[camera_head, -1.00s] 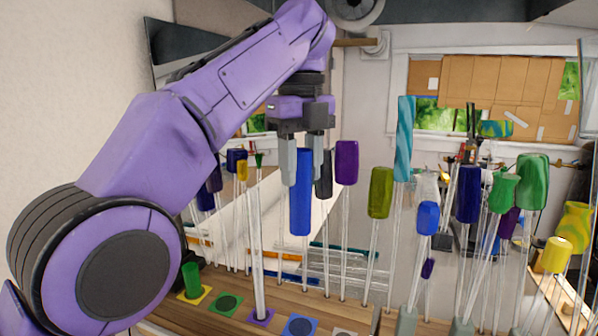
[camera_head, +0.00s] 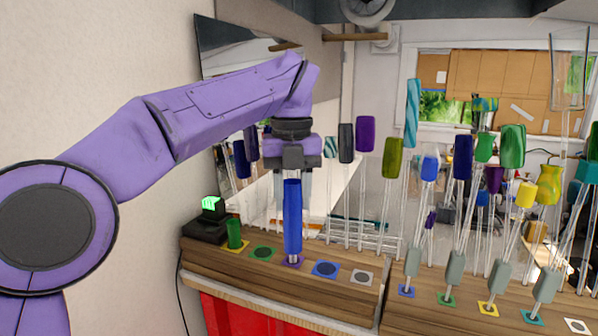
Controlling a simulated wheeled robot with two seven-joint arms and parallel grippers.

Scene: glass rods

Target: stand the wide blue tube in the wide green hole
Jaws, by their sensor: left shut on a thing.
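The wide blue tube (camera_head: 292,222) hangs upright from my left gripper (camera_head: 292,177), which is shut on its top. In this view its lower end is just above the purple-edged hole (camera_head: 293,263). A short clear piece of a rod shows below it, and I cannot tell whether the tube is around that rod or in front of it. The wide green hole (camera_head: 263,253) is a dark round opening on a green square, just left of the tube, and looks empty. My right gripper is not in view.
A short green tube (camera_head: 235,234) stands in the yellow-edged hole on the left. The blue-edged hole (camera_head: 326,269) and the grey hole (camera_head: 361,277) look empty. Several tall clear rods with coloured tops, such as an olive one (camera_head: 392,158), stand behind and to the right.

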